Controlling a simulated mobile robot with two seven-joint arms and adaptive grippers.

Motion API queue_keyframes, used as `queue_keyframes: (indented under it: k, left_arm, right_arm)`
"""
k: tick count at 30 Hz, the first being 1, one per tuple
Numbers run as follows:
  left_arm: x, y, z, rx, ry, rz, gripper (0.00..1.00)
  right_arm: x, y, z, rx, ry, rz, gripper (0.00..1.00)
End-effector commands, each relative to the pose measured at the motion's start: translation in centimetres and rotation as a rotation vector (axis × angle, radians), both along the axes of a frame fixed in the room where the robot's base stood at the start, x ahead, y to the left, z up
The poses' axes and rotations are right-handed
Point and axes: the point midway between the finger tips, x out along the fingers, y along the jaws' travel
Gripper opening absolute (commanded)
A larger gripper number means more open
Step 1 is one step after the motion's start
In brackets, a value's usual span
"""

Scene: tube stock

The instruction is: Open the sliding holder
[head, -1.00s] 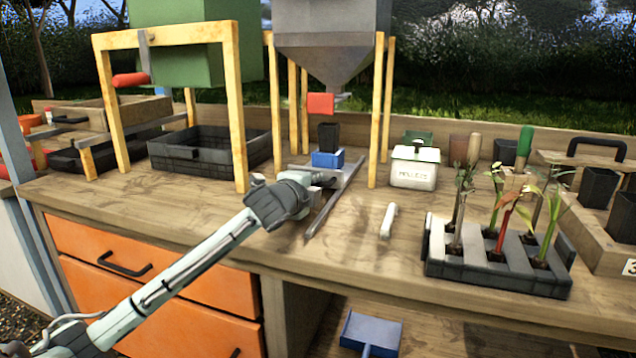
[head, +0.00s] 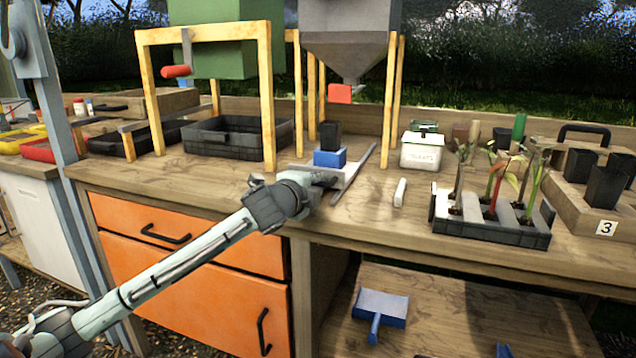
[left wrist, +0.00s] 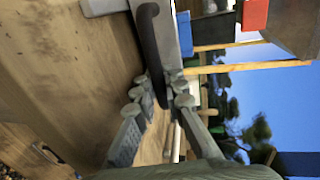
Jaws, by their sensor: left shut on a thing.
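The sliding holder is a grey tray (head: 347,172) on the bench with a blue block (head: 330,158) on it. A black pot (head: 330,134) stands on the block. The holder sits in front of the grey hopper (head: 345,42), with the red outlet piece (head: 340,93) above and behind the pot. My left gripper (head: 318,184) is at the holder's front. In the left wrist view my left gripper (left wrist: 160,92) is shut on the dark curved handle (left wrist: 152,38); its fingertips partly hide the handle's end. My right gripper is not in view.
Wooden hopper legs (head: 394,100) stand behind and right of the holder. A rail (head: 354,174) runs along its right side. A small white bar (head: 400,192) and a seedling tray (head: 490,232) lie further right. Orange drawers (head: 190,232) are below the bench edge.

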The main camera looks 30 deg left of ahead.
Motion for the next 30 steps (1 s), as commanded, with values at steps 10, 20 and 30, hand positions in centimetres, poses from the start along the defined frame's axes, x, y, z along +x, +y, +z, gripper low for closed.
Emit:
queue_keyframes:
  k: [10, 20, 30]
  left_arm:
    - [-0.1, -0.1, 0.0, -0.002, -0.001, -0.002, 0.0]
    - [-0.1, -0.1, 0.0, -0.001, 0.0, -0.001, 0.2]
    - [-1.4, -0.3, 0.3, 0.002, 0.0, 0.0, 0.2]
  right_arm:
    - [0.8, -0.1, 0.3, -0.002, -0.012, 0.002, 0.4]
    - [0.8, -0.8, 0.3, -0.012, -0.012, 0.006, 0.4]
    - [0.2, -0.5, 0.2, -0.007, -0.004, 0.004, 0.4]
